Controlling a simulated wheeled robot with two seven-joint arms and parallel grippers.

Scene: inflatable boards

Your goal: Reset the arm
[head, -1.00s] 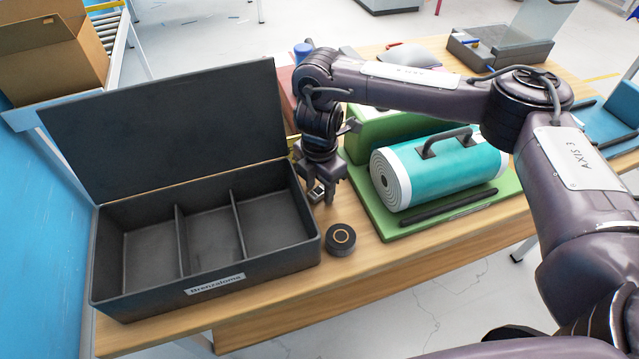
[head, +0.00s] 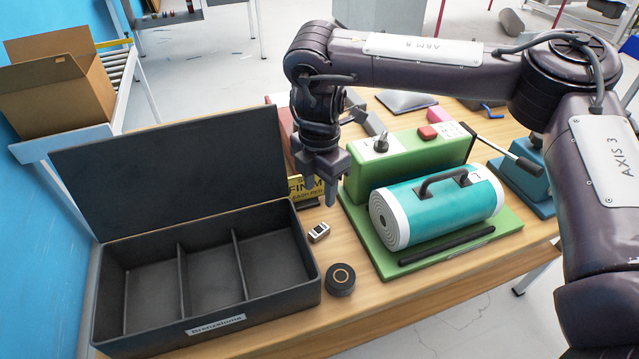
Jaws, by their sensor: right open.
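My right gripper (head: 320,200) hangs from the right arm, pointing down above the table (head: 350,246), between the black box and the green machine. It is open with nothing between its fingers. A small silver metal piece (head: 319,232) lies on the table just below it, apart from the fingers. My left gripper is not in view.
An open black three-compartment box (head: 262,317) stands at left, empty, lid raised. A black puck (head: 341,279) lies to its right. A green machine (head: 420,160) with a teal roll (head: 440,205) stands at right. A yellow sign (head: 303,190) stands behind the gripper.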

